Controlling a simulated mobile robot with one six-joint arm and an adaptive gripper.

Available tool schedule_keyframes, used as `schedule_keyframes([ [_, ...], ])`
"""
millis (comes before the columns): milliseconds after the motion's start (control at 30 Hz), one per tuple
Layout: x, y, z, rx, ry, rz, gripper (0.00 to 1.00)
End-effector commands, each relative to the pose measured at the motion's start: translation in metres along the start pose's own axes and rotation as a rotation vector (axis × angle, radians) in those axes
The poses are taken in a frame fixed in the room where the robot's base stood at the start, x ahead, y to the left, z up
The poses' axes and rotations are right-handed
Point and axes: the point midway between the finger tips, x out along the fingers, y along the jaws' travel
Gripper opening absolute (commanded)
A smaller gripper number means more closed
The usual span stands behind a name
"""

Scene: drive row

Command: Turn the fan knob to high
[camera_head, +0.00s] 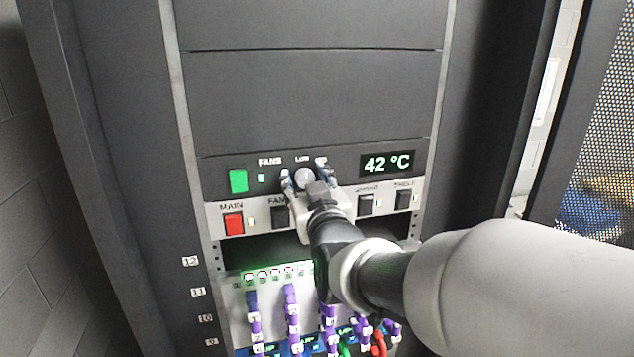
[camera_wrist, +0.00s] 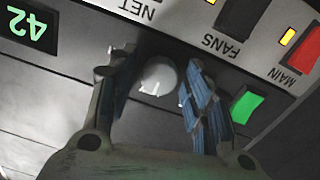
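The fan knob (camera_head: 304,177) is a round light-grey knob on the dark panel, under the label LOW and right of the label FANS. A second label to the right is partly hidden by my gripper. In the wrist view the knob (camera_wrist: 157,74) sits between the two fingers of my gripper (camera_wrist: 157,66), with a visible gap on each side. The gripper is open around it; in the head view my gripper (camera_head: 306,178) straddles it. A white mark on the knob appears to point up the panel, toward LOW.
A green button (camera_head: 238,181) is left of the knob; a display (camera_head: 387,163) reading 42 °C is right. Just below are a red MAIN switch (camera_head: 234,224) and black switches (camera_head: 280,217). Purple cables (camera_head: 292,308) plug in lower down. A mesh door (camera_head: 600,130) stands at right.

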Motion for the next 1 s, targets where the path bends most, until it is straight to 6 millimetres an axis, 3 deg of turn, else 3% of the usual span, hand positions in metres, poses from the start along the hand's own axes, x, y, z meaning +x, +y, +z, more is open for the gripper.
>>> schedule_keyframes([
  [533,-0.0003,0.0000,0.0000,0.000,0.000,0.000,0.07],
  [1000,-0.0004,-0.0005,0.0025,0.113,0.000,0.000,0.06],
])
